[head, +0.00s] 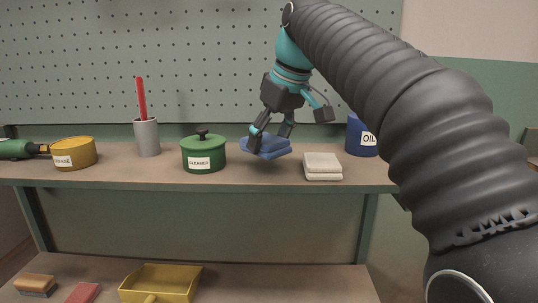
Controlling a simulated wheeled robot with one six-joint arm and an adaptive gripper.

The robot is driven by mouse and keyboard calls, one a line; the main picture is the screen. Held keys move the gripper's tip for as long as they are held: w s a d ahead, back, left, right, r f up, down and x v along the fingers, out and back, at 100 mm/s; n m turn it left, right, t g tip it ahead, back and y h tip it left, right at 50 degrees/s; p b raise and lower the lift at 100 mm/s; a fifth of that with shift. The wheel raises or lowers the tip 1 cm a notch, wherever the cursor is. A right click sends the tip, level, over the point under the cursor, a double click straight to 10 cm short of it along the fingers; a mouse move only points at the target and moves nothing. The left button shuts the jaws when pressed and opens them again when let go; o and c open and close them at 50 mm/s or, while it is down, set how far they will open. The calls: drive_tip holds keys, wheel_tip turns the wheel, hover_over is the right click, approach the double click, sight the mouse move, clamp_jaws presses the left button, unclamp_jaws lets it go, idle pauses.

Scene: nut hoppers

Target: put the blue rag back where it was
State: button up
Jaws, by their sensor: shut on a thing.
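The blue rag (268,147) is a folded dark blue cloth in the head view, over the upper shelf between the green cleaner pot and the pale folded cloth. My gripper (268,140) reaches down from above, its fingers shut on the rag. The rag is slightly tilted and looks to be just above the shelf board, with a shadow beneath it. The far finger and the rag's back side are partly hidden.
On the upper shelf (231,181) stand the green cleaner pot (203,158), a grey cup (147,138) with a red stick, a yellow grease tin (75,154), a pale folded cloth (322,167) and a blue oil can (358,142). A yellow scoop (160,280) lies on the lower shelf.

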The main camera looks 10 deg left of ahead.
sight(270, 154)
drive_tip(key=shift+f+b, duration=0.55)
drive_tip(key=shift+f, duration=1.1)
drive_tip(key=shift+f, duration=0.1)
drive_tip(key=o, duration=1.1)
drive_tip(key=shift+s+d+r, duration=0.1)
drive_tip(key=shift+r, duration=0.5)
drive_tip(key=p+v, duration=0.1)
drive_tip(key=v, duration=1)
